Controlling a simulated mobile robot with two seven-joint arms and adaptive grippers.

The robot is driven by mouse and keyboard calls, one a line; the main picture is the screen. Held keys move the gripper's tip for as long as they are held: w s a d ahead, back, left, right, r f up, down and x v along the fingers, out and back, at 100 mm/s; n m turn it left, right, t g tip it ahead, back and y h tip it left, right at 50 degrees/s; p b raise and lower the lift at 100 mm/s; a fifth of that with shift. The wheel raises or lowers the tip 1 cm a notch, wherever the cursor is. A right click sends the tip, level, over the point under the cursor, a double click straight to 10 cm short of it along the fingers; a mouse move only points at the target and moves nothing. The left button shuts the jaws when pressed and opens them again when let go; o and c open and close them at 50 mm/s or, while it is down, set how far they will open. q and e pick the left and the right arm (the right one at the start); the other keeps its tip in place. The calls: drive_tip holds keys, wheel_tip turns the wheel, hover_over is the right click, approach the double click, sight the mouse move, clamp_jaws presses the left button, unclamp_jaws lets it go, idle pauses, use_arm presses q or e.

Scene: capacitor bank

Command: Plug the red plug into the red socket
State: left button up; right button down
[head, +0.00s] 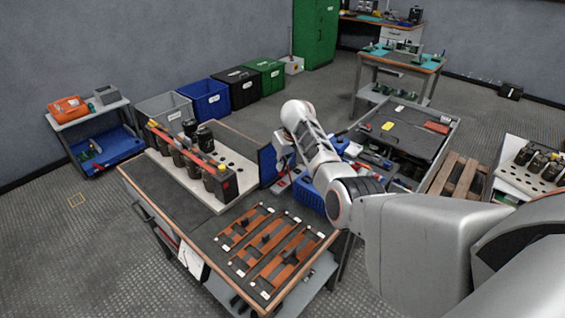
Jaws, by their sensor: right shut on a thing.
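My right arm comes in from the right and bends over at the wrist. My right gripper (283,170) points down beyond the right edge of the workbench, partly hidden by its own wrist. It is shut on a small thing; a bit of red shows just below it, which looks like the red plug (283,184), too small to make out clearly. The capacitor bank (190,160) stands on a pale board on the bench, left of the gripper and apart from it. A dark box (222,185) with red on top ends its row; I cannot make out the red socket. My left gripper is out of view.
Copper bars on a dark panel (268,245) lie at the bench's front right. A blue panel (267,165) stands by the bench's right edge, close to my gripper. A blue basket (310,197) and a grey cart (405,130) are to the right. Bins line the wall.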

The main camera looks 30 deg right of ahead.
sight(283, 171)
drive_tip(key=shift+f+b, duration=0.4)
drive_tip(key=shift+f, duration=1.1)
drive_tip(key=shift+m+p, duration=0.3)
drive_tip(key=shift+p, duration=0.05)
drive_tip(key=shift+f, duration=0.1)
drive_tip(key=shift+f, duration=0.25)
idle(0.4)
drive_tip(key=c, duration=2.2)
unclamp_jaws()
drive_tip(key=shift+o, duration=0.2)
